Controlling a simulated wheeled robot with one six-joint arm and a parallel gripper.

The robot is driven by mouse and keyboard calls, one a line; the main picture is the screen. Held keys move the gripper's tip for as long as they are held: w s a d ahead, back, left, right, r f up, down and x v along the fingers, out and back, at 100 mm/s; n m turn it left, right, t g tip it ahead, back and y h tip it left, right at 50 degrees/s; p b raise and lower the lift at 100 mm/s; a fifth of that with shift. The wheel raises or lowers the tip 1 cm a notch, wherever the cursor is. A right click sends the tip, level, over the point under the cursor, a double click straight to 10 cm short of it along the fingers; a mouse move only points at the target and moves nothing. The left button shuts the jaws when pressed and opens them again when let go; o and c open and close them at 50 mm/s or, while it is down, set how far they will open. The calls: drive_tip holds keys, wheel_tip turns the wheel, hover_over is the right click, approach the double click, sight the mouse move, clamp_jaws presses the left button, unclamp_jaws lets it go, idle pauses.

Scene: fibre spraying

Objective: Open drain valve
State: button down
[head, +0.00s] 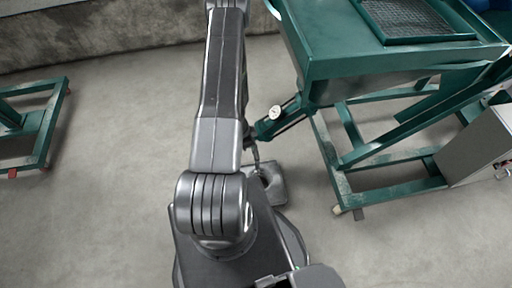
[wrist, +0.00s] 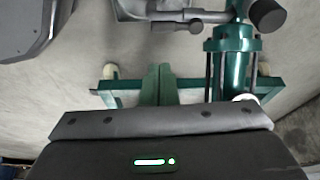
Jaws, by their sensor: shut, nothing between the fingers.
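The green tank (head: 400,60) stands on a green frame at the right of the head view. A green cylinder with tie rods (head: 285,118) and a white dial (head: 275,112) juts from its near left side. The cylinder also shows in the wrist view (wrist: 232,65). Above it there, a grey metal fitting with a bar-shaped handle (wrist: 190,17) and a dark round end (wrist: 267,14) is probably the drain valve. My gripper (wrist: 163,68) has its two green fingers together and empty, to the left of the cylinder and below the handle, apart from both. The arm hides the gripper in the head view.
A grey, square-edged object (head: 276,184) lies on the floor below the cylinder. A grey cabinet (head: 480,145) stands at the right. Another green frame (head: 45,125) stands at the far left. The concrete floor (head: 120,150) between it and my arm is clear.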

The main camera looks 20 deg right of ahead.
drive_tip(key=shift+v, duration=1.1)
drive_tip(key=b, duration=0.3)
hover_over(258, 156)
drive_tip(key=shift+n, duration=0.4)
wheel_tip(258, 156, down, 9)
drive_tip(key=w+d+f+n+t+y+b, duration=0.2)
drive_tip(key=d+n+b, duration=0.4)
drive_tip(key=n+b, duration=0.6)
wheel_tip(258, 156, down, 2)
drive_tip(key=w+t+b, duration=0.1)
drive_tip(key=w+b, duration=0.1)
drive_tip(key=b, duration=0.1)
drive_tip(key=shift+w+d+f+t, duration=0.15)
drive_tip(key=shift+d+f+t, duration=0.05)
drive_tip(key=shift+d+t, duration=0.1)
drive_tip(key=shift+w+r+b, duration=0.1)
drive_tip(key=shift+r+b, duration=0.05)
drive_tip(key=shift+b, duration=0.15)
drive_tip(key=shift+r+p, duration=0.15)
drive_tip(key=shift+p, duration=0.35)
